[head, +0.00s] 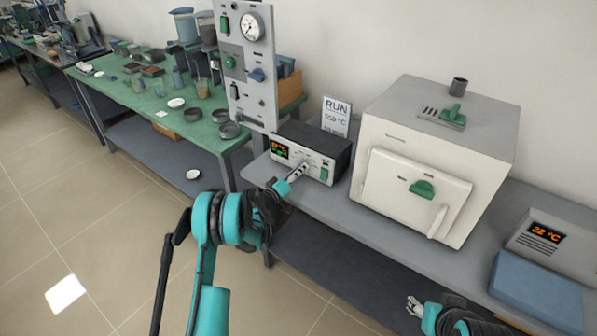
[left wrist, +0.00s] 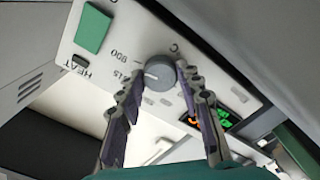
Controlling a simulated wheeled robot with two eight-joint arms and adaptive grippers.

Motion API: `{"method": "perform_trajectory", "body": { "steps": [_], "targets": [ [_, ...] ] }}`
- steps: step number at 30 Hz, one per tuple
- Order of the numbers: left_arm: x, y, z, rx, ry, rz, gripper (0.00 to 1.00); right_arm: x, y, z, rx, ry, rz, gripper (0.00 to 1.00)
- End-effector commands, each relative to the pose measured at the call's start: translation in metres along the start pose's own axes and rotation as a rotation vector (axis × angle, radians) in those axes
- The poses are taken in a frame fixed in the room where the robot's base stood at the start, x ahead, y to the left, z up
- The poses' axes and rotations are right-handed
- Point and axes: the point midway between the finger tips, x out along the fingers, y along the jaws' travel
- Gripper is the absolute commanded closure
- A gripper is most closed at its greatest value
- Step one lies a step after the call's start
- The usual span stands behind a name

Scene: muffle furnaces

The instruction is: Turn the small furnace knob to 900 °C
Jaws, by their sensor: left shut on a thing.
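The control box (head: 315,150) with a white front stands on the grey bench, with a lit display (head: 279,150) and a green switch (head: 324,174). Its round grey knob (left wrist: 158,73) shows in the left wrist view, with a pale pointer line and printed scale numbers, one reading 800. My left gripper (head: 298,172) reaches the front of this box, and its fingers (left wrist: 158,85) are closed on the knob's two sides. The fingers hide the knob in the head view. My right gripper (head: 414,306) is low at the front, away from the box; its finger gap is unclear.
A large white furnace (head: 415,185) stands right of the box. A RUN card (head: 336,116) is behind the box, and a tall grey panel (head: 246,70) stands to its left. A blue block (head: 535,290) and a 22 °C display (head: 546,232) are at right.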

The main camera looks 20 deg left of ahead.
Motion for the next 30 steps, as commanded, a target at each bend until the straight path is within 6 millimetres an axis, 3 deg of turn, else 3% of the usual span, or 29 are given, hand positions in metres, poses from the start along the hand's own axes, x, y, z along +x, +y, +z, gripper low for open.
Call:
{"method": "perform_trajectory", "body": {
  "steps": [7, 8, 9, 10, 22, 30],
  "targets": [
    [0.0, 0.0, 0.002, 0.003, -0.003, 0.0, 0.94, 0.0, 0.0, 0.0, 0.0, 0.0, 0.0, 0.53],
    [0.0, 0.0, 0.002, 0.003, -0.003, 0.0, 0.57, 0.0, 0.0, 0.0, 0.0, 0.0, 0.0, 0.53],
    [0.0, 0.0, 0.001, 0.002, -0.003, 0.0, 0.46, 0.0, 0.0, 0.0, 0.0, 0.0, 0.0, 0.53],
    [0.0, 0.0, 0.001, 0.002, -0.002, 0.0, 0.44, 0.0, 0.0, 0.0, 0.0, 0.0, 0.0, 0.53],
    [-0.009, -0.001, 0.0, 0.0, 0.0, -0.001, 0.44, 0.0, 0.0, 0.0, 0.0, 0.0, 0.0, 0.53],
    [-0.063, -0.001, 0.0, 0.0, 0.001, -0.002, 0.44, 0.0, 0.0, 0.0, 0.0, 0.0, 0.0, 0.53]
  ]
}}
